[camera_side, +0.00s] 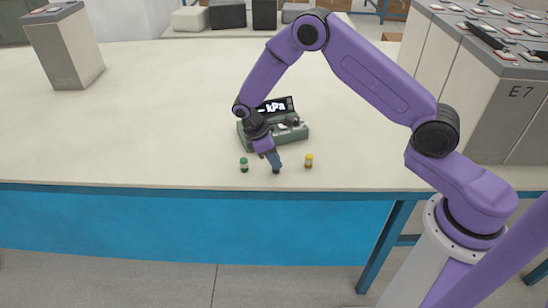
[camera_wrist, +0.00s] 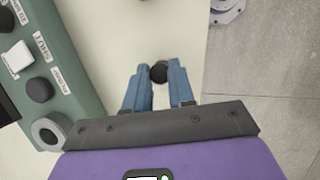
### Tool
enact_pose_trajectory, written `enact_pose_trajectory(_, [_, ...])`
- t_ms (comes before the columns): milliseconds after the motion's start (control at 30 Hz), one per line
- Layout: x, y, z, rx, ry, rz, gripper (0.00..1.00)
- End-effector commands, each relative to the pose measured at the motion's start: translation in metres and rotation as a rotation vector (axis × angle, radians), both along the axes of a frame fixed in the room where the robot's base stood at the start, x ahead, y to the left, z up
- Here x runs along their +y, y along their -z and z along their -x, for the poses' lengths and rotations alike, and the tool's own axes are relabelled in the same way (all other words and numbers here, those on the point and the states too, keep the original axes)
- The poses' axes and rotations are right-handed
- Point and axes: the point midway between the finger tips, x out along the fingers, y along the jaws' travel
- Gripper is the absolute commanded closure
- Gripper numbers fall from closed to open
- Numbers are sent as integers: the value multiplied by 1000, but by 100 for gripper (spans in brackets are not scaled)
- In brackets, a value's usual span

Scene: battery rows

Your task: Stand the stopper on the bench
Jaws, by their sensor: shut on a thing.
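My gripper (camera_side: 275,165) points down near the front edge of the bench (camera_side: 150,130). In the wrist view its two blue fingers (camera_wrist: 158,80) are closed around a small black stopper (camera_wrist: 158,72). The stopper's dark end (camera_side: 276,172) shows just below the fingertips in the side view, at or very close to the bench top. I cannot tell whether it touches. The fingers hide part of it.
A small green-capped vial (camera_side: 244,164) stands left of my gripper and a yellow-capped vial (camera_side: 308,161) stands right. A green instrument box (camera_side: 290,134) with a kPa display is just behind; its knobs show in the wrist view (camera_wrist: 40,90). The front bench edge is close.

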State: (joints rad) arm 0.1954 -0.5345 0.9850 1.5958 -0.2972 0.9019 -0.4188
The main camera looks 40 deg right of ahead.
Motion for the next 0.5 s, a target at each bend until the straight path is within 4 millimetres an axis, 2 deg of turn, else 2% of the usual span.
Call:
enact_pose_trajectory(133, [0, 3, 0, 1, 0, 0, 100])
enact_pose_trajectory(167, [0, 3, 0, 1, 0, 1, 70])
enact_pose_trajectory(200, [0, 3, 0, 1, 0, 1, 57])
enact_pose_trajectory(233, [0, 3, 0, 1, 0, 1, 51])
enact_pose_trajectory(500, [0, 2, 0, 1, 0, 1, 51])
